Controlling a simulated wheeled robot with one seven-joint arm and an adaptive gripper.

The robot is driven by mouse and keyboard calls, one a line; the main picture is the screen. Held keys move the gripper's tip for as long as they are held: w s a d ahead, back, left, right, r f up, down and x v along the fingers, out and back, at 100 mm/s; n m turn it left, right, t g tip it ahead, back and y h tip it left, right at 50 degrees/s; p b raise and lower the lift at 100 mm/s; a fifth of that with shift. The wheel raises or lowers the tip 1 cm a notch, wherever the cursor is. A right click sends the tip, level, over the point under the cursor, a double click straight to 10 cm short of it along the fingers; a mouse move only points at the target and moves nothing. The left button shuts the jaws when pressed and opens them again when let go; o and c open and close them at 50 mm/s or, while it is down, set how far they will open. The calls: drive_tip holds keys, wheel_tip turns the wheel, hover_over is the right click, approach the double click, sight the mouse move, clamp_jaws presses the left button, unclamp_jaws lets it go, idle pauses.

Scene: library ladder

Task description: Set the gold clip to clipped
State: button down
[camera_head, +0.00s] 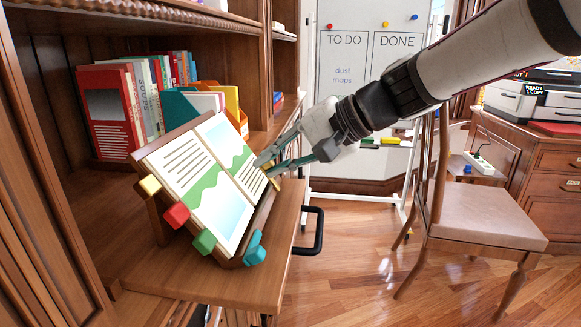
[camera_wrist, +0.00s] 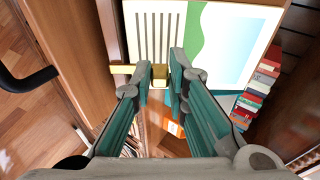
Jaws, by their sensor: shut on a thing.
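The gold clip (camera_wrist: 159,76) is a small gold block with a flat gold bar reaching left from it, at the edge of the open book's text page in the wrist view. In the head view a bit of gold (camera_head: 274,184) shows at the book's right edge, mostly behind my fingers. My gripper (camera_head: 264,167) reaches in from the right, its fingertips at that edge. In the wrist view its fingers (camera_wrist: 160,68) stand on both sides of the gold block, shut on it. The open book (camera_head: 203,173) leans on a tilted wooden stand.
Upright books (camera_head: 110,110) fill the shelf behind. A chair (camera_head: 480,215) stands right. A black handle (camera_head: 314,230) juts from the shelf front.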

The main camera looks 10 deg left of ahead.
drive_tip(key=shift+s, duration=0.1)
idle(0.3)
drive_tip(key=c, duration=1.6)
unclamp_jaws()
drive_tip(key=shift+o, duration=0.2)
drive_tip(key=v, duration=1.2)
